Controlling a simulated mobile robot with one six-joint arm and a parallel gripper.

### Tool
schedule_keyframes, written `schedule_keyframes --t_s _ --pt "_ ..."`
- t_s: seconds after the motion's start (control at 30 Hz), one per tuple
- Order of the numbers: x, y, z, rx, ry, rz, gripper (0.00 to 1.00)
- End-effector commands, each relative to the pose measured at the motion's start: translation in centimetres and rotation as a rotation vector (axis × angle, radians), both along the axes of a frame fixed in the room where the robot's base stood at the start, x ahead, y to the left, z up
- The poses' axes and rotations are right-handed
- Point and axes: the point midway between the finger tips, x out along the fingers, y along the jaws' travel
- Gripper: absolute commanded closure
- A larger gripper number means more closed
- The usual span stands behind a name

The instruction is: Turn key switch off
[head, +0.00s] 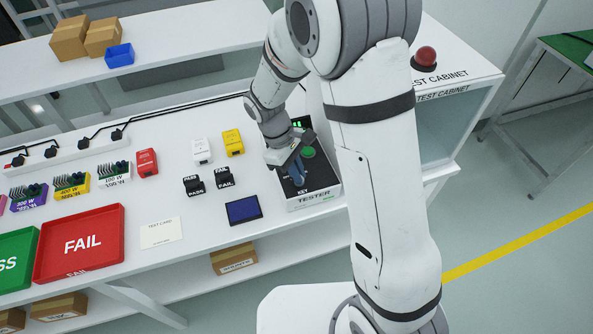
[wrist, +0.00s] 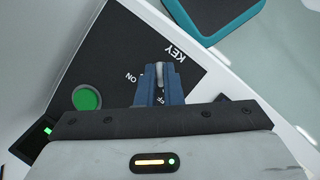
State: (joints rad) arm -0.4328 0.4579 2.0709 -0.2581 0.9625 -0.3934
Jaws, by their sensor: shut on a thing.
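The tester (head: 318,198) is a box with a black top panel on the white bench. My gripper (head: 298,178) is down over the panel near the KEY label. In the wrist view its blue fingers (wrist: 158,88) are shut on the silver key switch (wrist: 159,72), which shows as a narrow bar between them. The ON label (wrist: 132,77) is left of the fingers. Another label by the fingers is partly hidden, seemingly OFF. The key's base is covered, so I cannot tell its exact setting. A green button (wrist: 87,97) is to the left, also in the head view (head: 308,153).
A small green display (head: 297,124) is lit at the tester's back. A dark blue pad (head: 243,210), black PASS and FAIL blocks (head: 224,178), and red, white and yellow boxes (head: 233,142) stand to the left. The test cabinet (head: 455,78) with a red dome is behind right.

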Motion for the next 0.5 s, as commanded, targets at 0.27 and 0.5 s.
schedule_keyframes --t_s 0.27,0.5 --pt "0.01 0.03 0.01 0.001 0.000 -0.001 0.81" --pt "0.00 0.00 0.00 0.000 0.000 -0.001 0.71"
